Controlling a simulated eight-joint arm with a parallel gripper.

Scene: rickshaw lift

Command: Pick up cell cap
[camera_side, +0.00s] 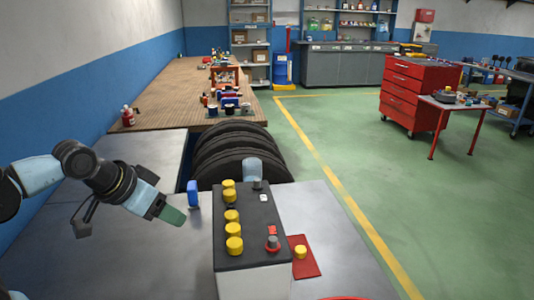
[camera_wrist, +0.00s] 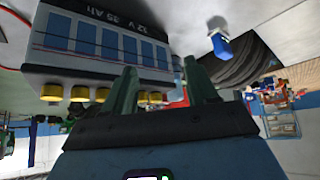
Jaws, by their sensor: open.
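Several yellow cell caps (camera_side: 231,216) stand in a row along the left side of the black top of a battery (camera_side: 262,225). Another yellow cap (camera_side: 300,251) is on a red pad to the battery's right. My gripper (camera_side: 178,216), with green fingers, is left of the battery, apart from it. In the wrist view my gripper (camera_wrist: 160,85) is open and empty, its two fingers spread. That view appears upside down: the battery's labelled side (camera_wrist: 100,42) is above, and yellow caps (camera_wrist: 80,93) line its lower edge, some partly hidden by the left finger.
A blue object (camera_side: 193,193) stands on the grey metal bench (camera_side: 200,255) between my gripper and the battery. Stacked black tyres (camera_side: 240,150) are behind the bench. A red rim (camera_side: 345,298) shows at the bottom edge.

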